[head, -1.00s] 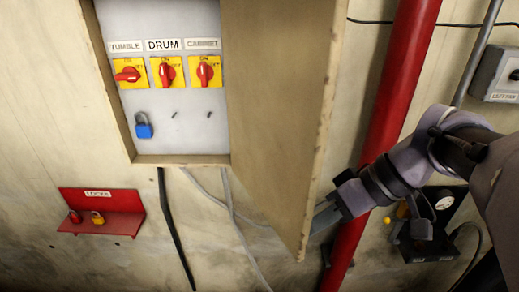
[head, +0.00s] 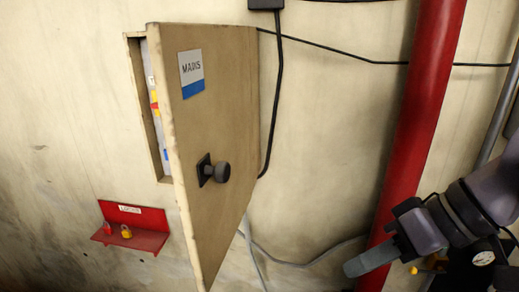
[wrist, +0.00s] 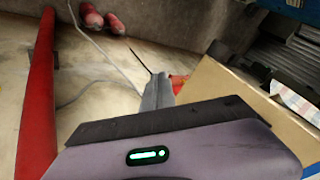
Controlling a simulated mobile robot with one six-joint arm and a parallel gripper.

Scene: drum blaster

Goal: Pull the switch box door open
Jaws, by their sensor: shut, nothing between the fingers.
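The switch box door (head: 220,130) stands partly open, hinged on its right edge, with its free left edge swung out from the wall. Its outer face bears a "MAINS" label (head: 191,72) and a dark round knob (head: 221,172). The switch box (head: 134,80) shows only as a narrow strip behind the door; most of its inside is hidden. My gripper (head: 364,263) is shut and empty, right of the door and in front of the red pipe, apart from the knob. In the wrist view my closed fingers (wrist: 158,92) are left of the tan door (wrist: 235,100).
A thick red pipe (head: 420,120) runs down the wall behind my gripper. A red lock shelf (head: 135,237) with padlocks hangs at lower left. Loose grey cables (head: 300,260) run low on the wall. The wall between door and pipe is otherwise mostly clear.

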